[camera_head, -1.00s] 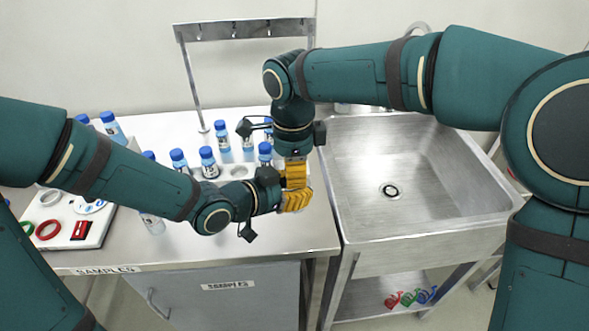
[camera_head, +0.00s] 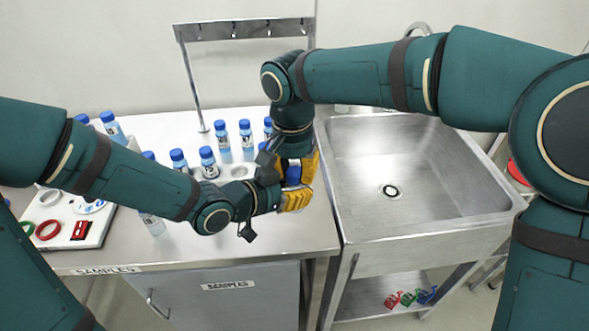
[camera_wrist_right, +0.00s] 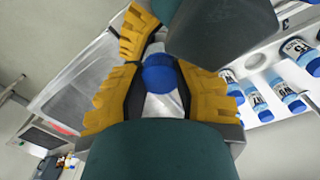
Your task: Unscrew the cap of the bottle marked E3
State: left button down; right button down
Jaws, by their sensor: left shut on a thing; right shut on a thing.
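My left gripper (camera_head: 294,199) has yellow fingers shut around a bottle at the right front of the sample bench, mostly hidden by the fingers. My right gripper (camera_head: 297,168) points down from above and is shut on the bottle's blue cap (camera_head: 292,172). In the right wrist view, the cap (camera_wrist_right: 160,76) sits between the right gripper's yellow fingers (camera_wrist_right: 160,92). A small pale part of the bottle (camera_wrist_right: 154,48) shows beyond it. The E3 mark cannot be read, and I cannot tell how far the cap is turned.
Several blue-capped bottles, such as this one (camera_head: 208,162), stand behind in a white rack (camera_head: 240,171). A metal stand (camera_head: 192,85) rises behind them. A steel sink (camera_head: 365,165) adjoins the bench at right. A tray with coloured rings (camera_head: 85,238) lies at left.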

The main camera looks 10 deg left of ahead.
jog(key=c, duration=0.8)
grip_release()
jog(key=shift+o, duration=0.2)
notch_tip(320, 180, up, 4)
jog(key=shift+r, duration=0.15)
jog(key=shift+o, duration=0.5)
jog(key=shift+r, duration=0.1)
jog(key=m, duration=0.3)
jog(key=r+m, duration=0.1)
jog(key=m, duration=0.1)
jog(key=shift+a+r+m, duration=0.1)
jog(key=shift+r+m, duration=0.05)
jog(key=shift+m, duration=0.25)
notch_tip(320, 180, up, 2)
jog(key=m, duration=0.7)
jog(key=shift+f, duration=3.95)
